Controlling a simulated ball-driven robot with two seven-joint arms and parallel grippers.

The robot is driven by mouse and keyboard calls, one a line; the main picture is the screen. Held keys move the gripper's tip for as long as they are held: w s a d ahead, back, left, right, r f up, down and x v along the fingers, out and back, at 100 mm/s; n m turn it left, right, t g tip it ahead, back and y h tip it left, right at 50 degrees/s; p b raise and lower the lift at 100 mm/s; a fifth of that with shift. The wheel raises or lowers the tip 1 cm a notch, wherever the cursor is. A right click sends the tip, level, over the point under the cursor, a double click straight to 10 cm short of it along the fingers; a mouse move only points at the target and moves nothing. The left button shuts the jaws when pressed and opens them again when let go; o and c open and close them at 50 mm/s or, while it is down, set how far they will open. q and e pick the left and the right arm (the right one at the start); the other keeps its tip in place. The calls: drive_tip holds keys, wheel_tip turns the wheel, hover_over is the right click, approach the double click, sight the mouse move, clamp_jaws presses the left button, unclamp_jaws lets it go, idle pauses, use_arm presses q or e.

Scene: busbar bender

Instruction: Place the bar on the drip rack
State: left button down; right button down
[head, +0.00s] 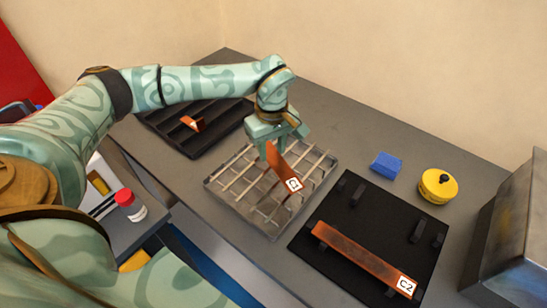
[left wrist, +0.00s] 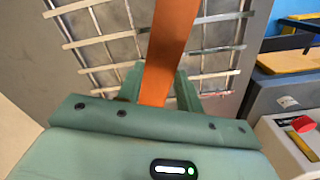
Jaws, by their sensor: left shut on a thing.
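My left gripper (head: 273,135) is shut on a copper bar (head: 277,162) with a white label at its lower end. The bar slants down over the drip rack (head: 231,205), a metal tray with a wire grid. In the left wrist view the bar (left wrist: 170,45) runs out from between the fingers (left wrist: 155,88), with the rack's grid (left wrist: 95,42) behind it. I cannot tell whether the bar touches the grid. My right gripper is not in view.
A black board (head: 337,208) to the right holds another copper bar (head: 360,254) labelled C2. A black ribbed tray (head: 172,137) with a bent copper piece (head: 194,123) lies at the back left. A blue block (head: 387,165), a yellow round container (head: 438,186) and a metal box (head: 515,240) stand right.

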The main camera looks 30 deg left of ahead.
sight(273, 153)
use_arm(q)
drive_tip(key=shift+w+a+f, duration=0.1)
drive_tip(key=shift+w+f, duration=0.15)
drive_tip(key=shift+f, duration=0.05)
wheel_tip(273, 153, down, 4)
drive_tip(key=shift+w+r+b, duration=0.15)
drive_tip(key=shift+r+b, duration=0.1)
drive_tip(key=shift+b, duration=0.55)
drive_tip(key=shift+r, duration=0.15)
drive_tip(key=c, duration=0.9)
unclamp_jaws()
wheel_tip(273, 153, up, 12)
drive_tip(key=p, duration=0.3)
drive_tip(key=shift+p, duration=0.3)
